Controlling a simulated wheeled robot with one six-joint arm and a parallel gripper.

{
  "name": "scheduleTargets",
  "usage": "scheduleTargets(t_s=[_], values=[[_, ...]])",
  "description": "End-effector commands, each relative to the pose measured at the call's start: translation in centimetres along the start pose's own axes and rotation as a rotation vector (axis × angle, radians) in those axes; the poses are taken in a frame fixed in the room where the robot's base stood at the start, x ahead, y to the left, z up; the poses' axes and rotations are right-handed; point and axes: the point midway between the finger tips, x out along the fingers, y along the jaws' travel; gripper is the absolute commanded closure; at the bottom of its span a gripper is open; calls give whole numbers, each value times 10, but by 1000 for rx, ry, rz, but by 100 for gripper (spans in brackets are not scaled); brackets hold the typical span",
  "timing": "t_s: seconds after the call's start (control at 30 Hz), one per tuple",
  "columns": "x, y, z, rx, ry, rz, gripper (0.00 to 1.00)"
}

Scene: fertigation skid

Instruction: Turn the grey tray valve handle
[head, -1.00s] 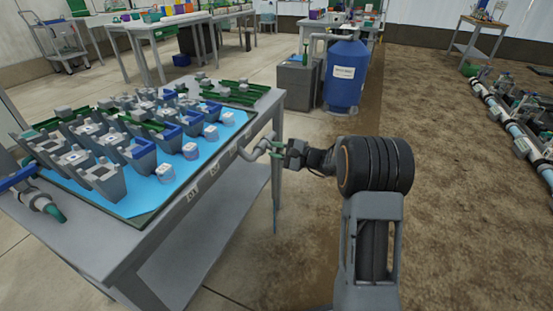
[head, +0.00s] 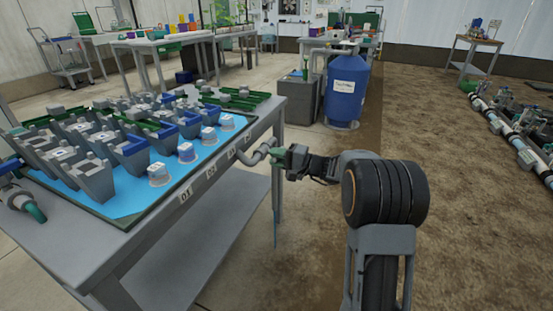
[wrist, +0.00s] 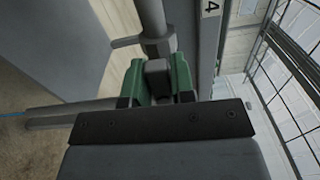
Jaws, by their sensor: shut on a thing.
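The grey tray valve pipe (head: 254,156) sticks out from the right edge of the grey table. My gripper (head: 275,157) is at the end of this pipe, with its green fingers around the grey handle. In the wrist view my gripper (wrist: 159,82) has one green finger on each side of the grey handle (wrist: 158,75) and is shut on it. The grey pipe (wrist: 153,25) runs up behind the handle there. The fingers and my gripper body hide much of the handle.
The table holds a blue-lined tray (head: 128,221) with several grey pots and small cups. A thin blue line (head: 275,228) hangs below the valve. A blue tank (head: 346,92) and a grey box (head: 297,98) stand behind. Bare soil (head: 460,190) lies to the right.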

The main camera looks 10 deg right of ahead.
Motion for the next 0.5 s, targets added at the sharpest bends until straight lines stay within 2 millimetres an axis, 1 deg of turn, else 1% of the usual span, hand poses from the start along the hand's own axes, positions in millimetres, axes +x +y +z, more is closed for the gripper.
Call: scheduleTargets(t_s=[0.33,0.37,0.5], values=[[0,0,0,-1,0,1,100],[0,0,0,-1,0,1,74],[0,0,0,-1,0,1,60]])
